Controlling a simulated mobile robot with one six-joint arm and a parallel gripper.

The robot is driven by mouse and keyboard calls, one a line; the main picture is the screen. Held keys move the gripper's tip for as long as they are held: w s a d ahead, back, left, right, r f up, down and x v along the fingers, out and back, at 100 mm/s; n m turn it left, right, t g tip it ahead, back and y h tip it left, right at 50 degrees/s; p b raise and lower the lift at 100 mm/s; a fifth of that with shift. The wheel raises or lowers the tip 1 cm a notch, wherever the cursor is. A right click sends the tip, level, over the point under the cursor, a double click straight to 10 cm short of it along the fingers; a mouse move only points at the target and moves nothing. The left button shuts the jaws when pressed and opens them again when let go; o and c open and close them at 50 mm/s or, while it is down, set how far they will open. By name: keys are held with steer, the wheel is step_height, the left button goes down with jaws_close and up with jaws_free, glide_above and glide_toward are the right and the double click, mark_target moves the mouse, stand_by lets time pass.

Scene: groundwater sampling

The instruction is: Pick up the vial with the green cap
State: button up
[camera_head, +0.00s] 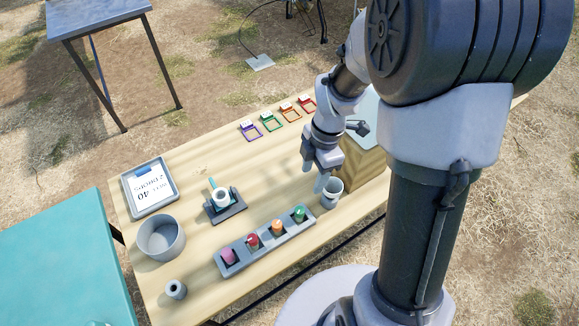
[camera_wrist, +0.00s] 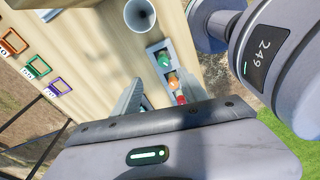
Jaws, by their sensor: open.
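The vial with the green cap (camera_head: 299,214) stands in the right end slot of a grey rack (camera_head: 264,252). In the wrist view the green cap (camera_wrist: 164,61) shows ahead of the fingers. Vials with orange (camera_head: 277,227), red (camera_head: 253,241) and pink (camera_head: 229,256) caps stand in the other slots. My gripper (camera_head: 315,178) is open and empty, above the table and behind the right end of the rack. In the wrist view my gripper (camera_wrist: 158,94) has its fingers apart, and the pink cap cannot be made out.
A grey cup (camera_head: 332,190) stands just right of the rack's green end. A wooden box (camera_head: 364,165) is farther right. Behind are coloured square frames (camera_head: 271,123).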

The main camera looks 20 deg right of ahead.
steer(key=b, duration=0.5)
glide_toward(300, 210)
step_height(300, 210, down, 5)
steer(key=f+b, duration=0.1)
steer(key=f, duration=0.1)
steer(key=a+f+b, duration=0.1)
steer(key=f, duration=0.1)
steer(key=shift+s+a+f, duration=0.1)
steer(key=shift+f, duration=0.3)
steer(key=shift+f+b, duration=0.3)
steer(key=shift+f, duration=0.05)
steer(key=shift+r, duration=0.15)
jaws_close()
